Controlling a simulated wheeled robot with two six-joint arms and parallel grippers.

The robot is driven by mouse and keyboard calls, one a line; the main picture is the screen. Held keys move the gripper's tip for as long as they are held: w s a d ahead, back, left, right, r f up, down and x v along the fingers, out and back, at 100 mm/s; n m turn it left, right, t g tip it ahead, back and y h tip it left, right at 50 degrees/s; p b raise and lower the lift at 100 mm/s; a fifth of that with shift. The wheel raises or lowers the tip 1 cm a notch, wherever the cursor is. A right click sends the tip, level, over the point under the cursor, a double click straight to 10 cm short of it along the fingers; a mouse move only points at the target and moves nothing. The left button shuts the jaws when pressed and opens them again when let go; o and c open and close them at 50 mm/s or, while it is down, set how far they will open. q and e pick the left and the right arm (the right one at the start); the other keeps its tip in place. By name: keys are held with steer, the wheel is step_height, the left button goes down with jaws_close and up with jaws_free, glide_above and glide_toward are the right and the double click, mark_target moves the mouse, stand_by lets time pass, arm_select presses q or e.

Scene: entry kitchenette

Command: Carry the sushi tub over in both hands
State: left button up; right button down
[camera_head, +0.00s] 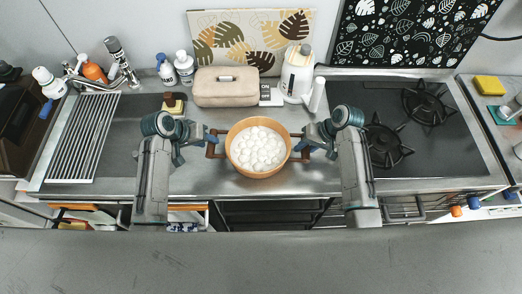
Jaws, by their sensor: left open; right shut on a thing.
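The sushi tub (232,164) is a round wooden tub with a handle on each side, filled with white round pieces. It is upright at the front middle of the steel counter; from above I cannot tell whether it touches the counter. My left gripper (211,139) is at the tub's left handle (212,150), with its jaws open. My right gripper (305,146) is shut on the tub's right handle (299,158). The fingertips are small and partly hidden by the arms.
A stove (385,150) with black burners is at the right. A drying rack (82,135) and tap (75,70) are at the left. The counter's front edge is just before the tub.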

arm_select(q)
steer(key=shift+x, duration=1.75)
jaws_close()
steer(key=shift+r, duration=0.1)
